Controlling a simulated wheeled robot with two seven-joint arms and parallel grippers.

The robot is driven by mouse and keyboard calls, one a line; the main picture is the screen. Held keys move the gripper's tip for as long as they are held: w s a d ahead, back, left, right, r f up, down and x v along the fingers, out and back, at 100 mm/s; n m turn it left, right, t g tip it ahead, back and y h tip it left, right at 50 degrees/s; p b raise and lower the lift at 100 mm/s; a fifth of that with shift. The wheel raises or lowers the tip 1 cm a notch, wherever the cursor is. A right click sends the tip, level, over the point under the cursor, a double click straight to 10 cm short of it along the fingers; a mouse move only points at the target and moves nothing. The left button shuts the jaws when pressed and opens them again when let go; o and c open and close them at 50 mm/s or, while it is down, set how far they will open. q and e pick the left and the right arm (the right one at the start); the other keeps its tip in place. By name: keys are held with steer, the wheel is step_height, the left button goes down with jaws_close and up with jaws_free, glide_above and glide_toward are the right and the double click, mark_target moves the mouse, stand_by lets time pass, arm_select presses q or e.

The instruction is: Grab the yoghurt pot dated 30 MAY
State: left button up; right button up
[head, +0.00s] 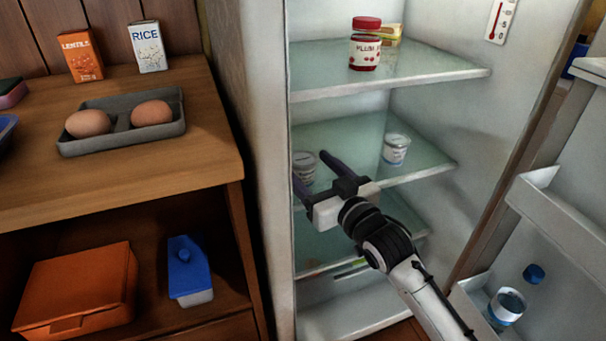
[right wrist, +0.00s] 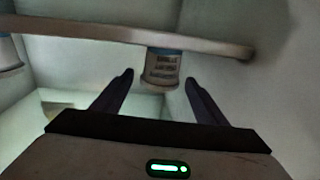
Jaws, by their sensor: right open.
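Two small pale yoghurt pots stand on the fridge's middle shelf. The left pot (head: 304,165) is partly hidden by my right gripper; the right pot (head: 396,149) stands apart, with a label too small to read. My right gripper (head: 311,170) is open and empty at the left pot. In the right wrist view, a pot with a blue band and blurred print (right wrist: 162,68) shows between the two fingertips (right wrist: 159,78), with a gap on each side. Part of another pot (right wrist: 8,52) is at the left edge. I cannot read any date. My left gripper is out of view.
The open fridge door (head: 560,230) with a bottle is at the right. A wooden counter (head: 215,150) with an egg tray stands left.

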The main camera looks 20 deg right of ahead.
steer(key=shift+w+a, duration=0.1)
steer(key=shift+w, duration=0.2)
steer(key=shift+r, duration=0.1)
steer(key=c, duration=1.1)
